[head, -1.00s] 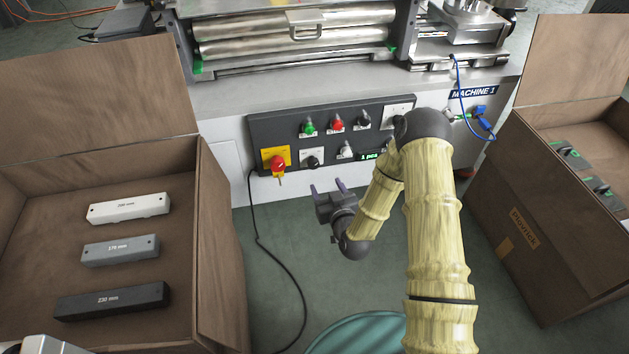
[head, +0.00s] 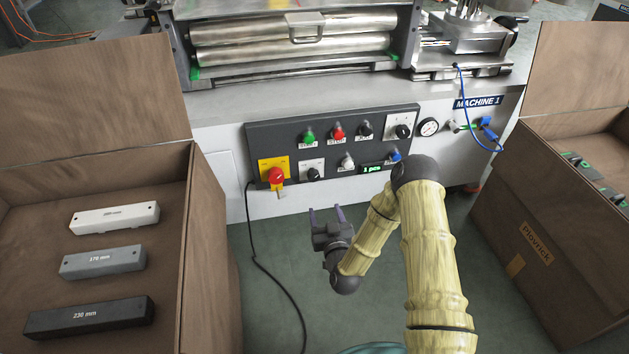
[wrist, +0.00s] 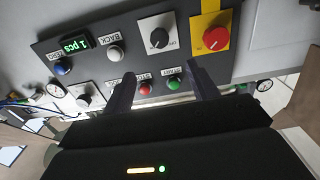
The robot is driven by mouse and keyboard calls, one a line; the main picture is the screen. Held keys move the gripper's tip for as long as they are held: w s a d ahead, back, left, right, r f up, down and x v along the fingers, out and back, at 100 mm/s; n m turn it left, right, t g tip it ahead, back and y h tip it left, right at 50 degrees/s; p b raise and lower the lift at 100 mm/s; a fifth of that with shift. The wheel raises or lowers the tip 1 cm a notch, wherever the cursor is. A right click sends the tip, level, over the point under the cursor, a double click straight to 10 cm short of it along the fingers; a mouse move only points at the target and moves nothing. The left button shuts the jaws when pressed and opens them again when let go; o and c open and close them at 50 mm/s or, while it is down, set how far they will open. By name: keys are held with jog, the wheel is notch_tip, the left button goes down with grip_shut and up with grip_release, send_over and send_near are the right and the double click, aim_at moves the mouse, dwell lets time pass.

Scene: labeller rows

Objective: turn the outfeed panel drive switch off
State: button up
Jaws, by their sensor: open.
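The dark control panel (head: 330,146) is on the front of the white machine. Two black rotary switches sit on white plates: one at lower left (head: 313,174), another at upper right (head: 403,131). In the wrist view the panel appears inverted, with one black switch on a white plate (wrist: 160,38) and the other at left (wrist: 83,100). Their lettering is too small to tell which is the drive switch. My gripper (head: 326,212) is open and empty, below and in front of the panel. In the wrist view its fingers (wrist: 163,87) are spread, apart from the switches.
A red knob on a yellow plate (head: 276,175), green button (head: 309,135), red button (head: 338,132) and blue button (head: 394,155) share the panel. A black cable (head: 258,262) hangs at left. Open boxes stand left (head: 212,215) and right (head: 550,250).

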aim_at(315, 177)
jog(key=b+x, duration=0.3)
jog(key=x, duration=0.4)
jog(key=b+x, duration=0.3)
jog(key=x, duration=0.4)
jog(key=shift+w+f, duration=0.15)
jog(key=shift+f, duration=0.05)
jog(key=shift+w+a+r, duration=0.15)
jog(key=shift+w+a, duration=0.05)
jog(key=shift+a, duration=0.05)
jog(key=shift+w+d, duration=0.1)
jog(key=shift+d, duration=0.1)
jog(key=shift+c, duration=0.7)
jog(key=c, duration=0.9)
